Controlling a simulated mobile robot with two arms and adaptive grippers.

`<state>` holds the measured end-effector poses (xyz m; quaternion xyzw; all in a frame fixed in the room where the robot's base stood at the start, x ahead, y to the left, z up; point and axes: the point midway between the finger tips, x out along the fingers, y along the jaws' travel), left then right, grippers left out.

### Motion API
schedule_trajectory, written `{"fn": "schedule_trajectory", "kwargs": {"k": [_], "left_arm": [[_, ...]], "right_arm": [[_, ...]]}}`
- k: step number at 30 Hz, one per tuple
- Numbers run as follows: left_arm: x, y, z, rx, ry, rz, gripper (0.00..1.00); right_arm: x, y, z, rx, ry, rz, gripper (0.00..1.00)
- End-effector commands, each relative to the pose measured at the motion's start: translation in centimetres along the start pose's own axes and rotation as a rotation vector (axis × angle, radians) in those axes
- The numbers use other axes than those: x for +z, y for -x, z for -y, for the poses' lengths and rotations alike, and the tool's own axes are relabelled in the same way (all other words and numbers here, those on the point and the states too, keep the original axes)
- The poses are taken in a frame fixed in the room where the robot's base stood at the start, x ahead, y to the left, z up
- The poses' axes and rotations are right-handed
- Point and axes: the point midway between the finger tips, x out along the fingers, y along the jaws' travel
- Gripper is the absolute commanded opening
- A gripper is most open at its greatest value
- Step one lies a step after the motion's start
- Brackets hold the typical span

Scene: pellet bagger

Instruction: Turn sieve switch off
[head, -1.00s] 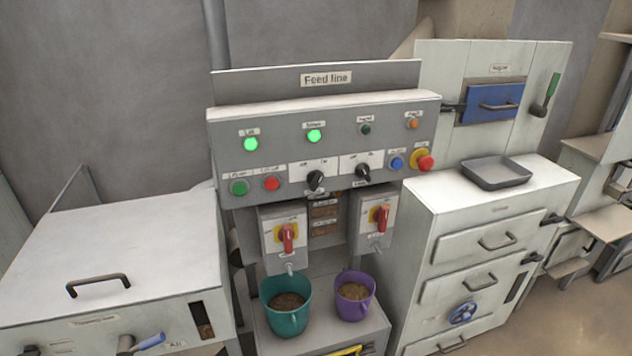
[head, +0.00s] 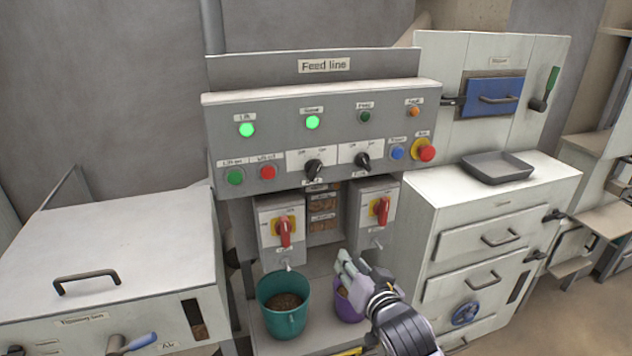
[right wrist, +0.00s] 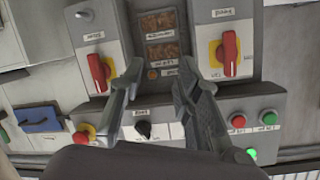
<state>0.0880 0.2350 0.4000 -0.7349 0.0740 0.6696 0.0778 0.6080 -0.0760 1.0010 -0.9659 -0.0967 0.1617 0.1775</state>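The grey panel labelled "Feed line" (head: 420,100) carries two black selector knobs, a left one (head: 314,169) and a right one (head: 362,161). Two red handles on yellow plates, a left one (head: 285,231) and a right one (head: 381,210), sit on boxes below. The small labels are too blurred to tell surely which is the sieve switch. A lamp that seems labelled Sieve (head: 313,122) glows green. My right gripper (head: 346,262) is in front of the lower boxes, touching no switch. Its fingers are apart and empty in the right wrist view (right wrist: 160,72). My left gripper is out of view.
A teal bucket (head: 284,322) and a purple bucket (head: 346,309), partly hidden by my right gripper, stand below the boxes. A lit green Lift lamp (head: 247,130) and a red mushroom button (head: 426,153) are on the panel. A white cabinet (head: 440,215) stands at right.

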Motion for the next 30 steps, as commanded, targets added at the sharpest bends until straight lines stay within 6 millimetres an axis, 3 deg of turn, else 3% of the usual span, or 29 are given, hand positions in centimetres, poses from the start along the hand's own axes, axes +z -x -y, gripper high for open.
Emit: {"fn": "schedule_trajectory", "kwargs": {"k": [1, 4, 7, 11, 17, 30], "left_arm": [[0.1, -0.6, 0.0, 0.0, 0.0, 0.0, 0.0], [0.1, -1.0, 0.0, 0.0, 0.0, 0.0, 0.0], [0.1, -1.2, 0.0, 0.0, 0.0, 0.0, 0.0], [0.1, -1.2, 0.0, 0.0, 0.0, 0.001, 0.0], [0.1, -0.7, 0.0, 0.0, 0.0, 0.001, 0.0], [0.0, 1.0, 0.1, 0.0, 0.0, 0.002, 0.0]], "right_arm": [[-3.3, 1.6, 2.2, -0.043, -0.021, -0.065, 0.31], [-7.8, 4.9, 5.4, -0.108, -0.068, -0.151, 0.31], [-10.4, 7.3, 7.3, -0.153, -0.099, -0.201, 0.31], [-11.6, 8.5, 8.2, -0.176, -0.115, -0.225, 0.31], [-12.4, 6.3, 8.6, -0.175, -0.114, -0.226, 0.31], [-14.6, -2.6, 10.1, -0.175, -0.112, -0.226, 0.31]]}}
